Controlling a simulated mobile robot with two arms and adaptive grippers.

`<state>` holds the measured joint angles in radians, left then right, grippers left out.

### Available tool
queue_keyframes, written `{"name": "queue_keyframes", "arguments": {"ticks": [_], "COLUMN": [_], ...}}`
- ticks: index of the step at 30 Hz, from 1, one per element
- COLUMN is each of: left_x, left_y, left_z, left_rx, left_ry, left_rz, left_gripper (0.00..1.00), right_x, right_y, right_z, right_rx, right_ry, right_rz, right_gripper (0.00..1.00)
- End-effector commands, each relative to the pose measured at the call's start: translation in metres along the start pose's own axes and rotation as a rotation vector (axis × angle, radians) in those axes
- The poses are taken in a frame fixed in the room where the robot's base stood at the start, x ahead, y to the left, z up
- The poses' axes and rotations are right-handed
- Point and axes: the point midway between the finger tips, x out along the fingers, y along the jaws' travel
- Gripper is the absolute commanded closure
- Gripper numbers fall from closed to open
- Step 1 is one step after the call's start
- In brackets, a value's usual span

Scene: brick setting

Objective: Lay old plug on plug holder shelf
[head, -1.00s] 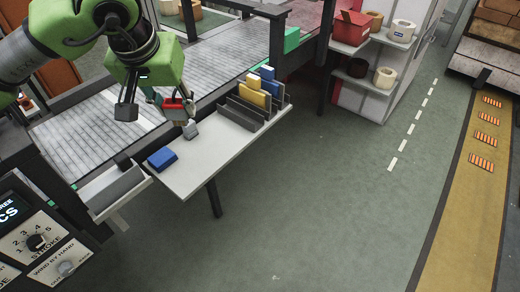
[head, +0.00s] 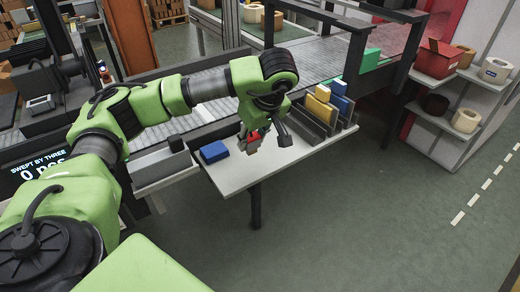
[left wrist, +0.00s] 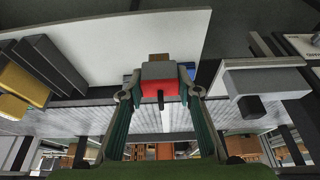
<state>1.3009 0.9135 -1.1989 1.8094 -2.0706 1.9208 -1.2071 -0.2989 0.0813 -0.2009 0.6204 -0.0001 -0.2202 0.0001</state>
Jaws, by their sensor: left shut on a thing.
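My left gripper (head: 264,136) is over the white shelf (head: 238,178), beside its grey upright dividers. It is shut on a red plug with a grey end (head: 254,139). In the left wrist view the plug (left wrist: 160,89) sits between the two fingertips (left wrist: 159,94), its grey end towards the white shelf (left wrist: 110,30). Whether the plug touches the shelf I cannot tell. My right gripper is not in view.
A blue block (head: 214,152) lies on the shelf's left part. Yellow (head: 319,107) and blue (head: 341,104) blocks stand among the grey dividers (head: 312,127) at its right. A roller conveyor (head: 322,62) runs behind. The floor in front is clear.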

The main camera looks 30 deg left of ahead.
Motion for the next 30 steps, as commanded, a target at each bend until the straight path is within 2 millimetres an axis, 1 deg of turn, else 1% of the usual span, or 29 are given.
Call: {"name": "queue_keyframes", "arguments": {"ticks": [1, 5, 6, 9, 12, 21, 24, 27, 30], "left_x": [0.005, 0.024, 0.036, 0.058, 0.073, 0.092, 0.105, 0.116, 0.12], "left_y": [0.009, 0.029, 0.034, 0.046, 0.054, 0.065, 0.063, 0.064, 0.065], "left_z": [-0.006, -0.018, -0.017, -0.019, -0.021, -0.024, -0.018, -0.013, -0.012], "left_rx": [-0.002, 0.001, 0.001, 0.002, 0.003, 0.003, 0.005, 0.005, 0.004], "left_ry": [-0.002, -0.001, -0.003, -0.002, -0.001, 0.0, -0.002, -0.002, -0.001], "left_rz": [-0.003, -0.003, -0.005, -0.004, -0.001, 0.0, -0.003, 0.0, 0.003], "left_gripper": [0.94, 0.94, 0.94, 0.94, 0.94, 0.94, 0.94, 0.94, 0.94], "right_x": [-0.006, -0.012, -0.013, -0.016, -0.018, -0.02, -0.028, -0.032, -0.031], "right_y": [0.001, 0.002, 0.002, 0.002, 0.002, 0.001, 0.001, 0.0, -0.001], "right_z": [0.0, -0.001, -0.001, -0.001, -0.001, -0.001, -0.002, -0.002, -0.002], "right_rx": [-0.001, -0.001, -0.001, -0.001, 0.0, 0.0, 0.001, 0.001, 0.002], "right_ry": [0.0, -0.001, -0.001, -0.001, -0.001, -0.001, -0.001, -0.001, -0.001], "right_rz": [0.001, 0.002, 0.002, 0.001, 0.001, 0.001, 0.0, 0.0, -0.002], "right_gripper": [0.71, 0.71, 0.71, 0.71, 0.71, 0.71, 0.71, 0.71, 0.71]}}
